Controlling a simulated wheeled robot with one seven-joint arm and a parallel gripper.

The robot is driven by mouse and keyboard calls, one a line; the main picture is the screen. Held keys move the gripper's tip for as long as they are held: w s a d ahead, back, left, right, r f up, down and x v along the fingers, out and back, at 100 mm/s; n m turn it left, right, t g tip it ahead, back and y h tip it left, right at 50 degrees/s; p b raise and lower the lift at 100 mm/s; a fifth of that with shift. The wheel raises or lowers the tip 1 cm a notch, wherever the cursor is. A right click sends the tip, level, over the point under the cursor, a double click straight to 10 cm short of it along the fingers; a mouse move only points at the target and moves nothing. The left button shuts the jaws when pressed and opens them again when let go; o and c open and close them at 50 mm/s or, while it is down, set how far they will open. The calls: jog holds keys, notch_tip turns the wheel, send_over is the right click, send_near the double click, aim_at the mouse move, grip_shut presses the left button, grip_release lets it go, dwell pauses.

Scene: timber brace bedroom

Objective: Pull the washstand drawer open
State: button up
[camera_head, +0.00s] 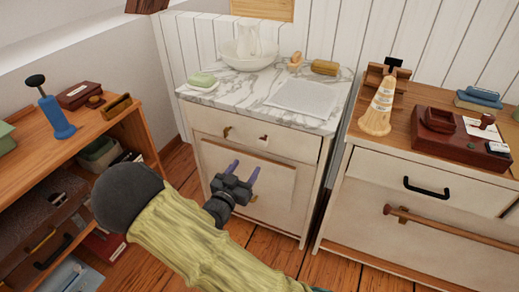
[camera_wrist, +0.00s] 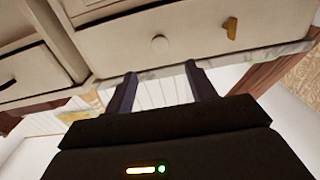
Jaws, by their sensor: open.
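The washstand (camera_head: 318,165) is a cream cabinet with a marble top. Its drawer (camera_head: 290,147) is a wide front just under the top and looks shut. My gripper (camera_head: 244,170) is open and empty, in front of the washstand and lower in the picture than the drawer. The wrist view is turned over: the drawer front (camera_wrist: 195,38) shows with the round knob (camera_wrist: 159,43) beyond and between my fingertips (camera_wrist: 160,70), apart from them. The brass piece (camera_wrist: 230,30) is to its right.
A bowl (camera_head: 248,55), green soap (camera_head: 202,80) and a folded cloth (camera_head: 303,97) rest on the marble top. A wooden shelf unit (camera_head: 145,130) stands left. A dresser (camera_head: 400,215) with a black handle and a protruding wooden rail stands close on the right.

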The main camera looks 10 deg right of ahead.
aim_at(261, 144)
jog(key=b+x, duration=0.2)
jog(key=x, duration=0.9)
jog(key=shift+w+d, duration=0.1)
jog(key=shift+d, duration=0.05)
grip_shut()
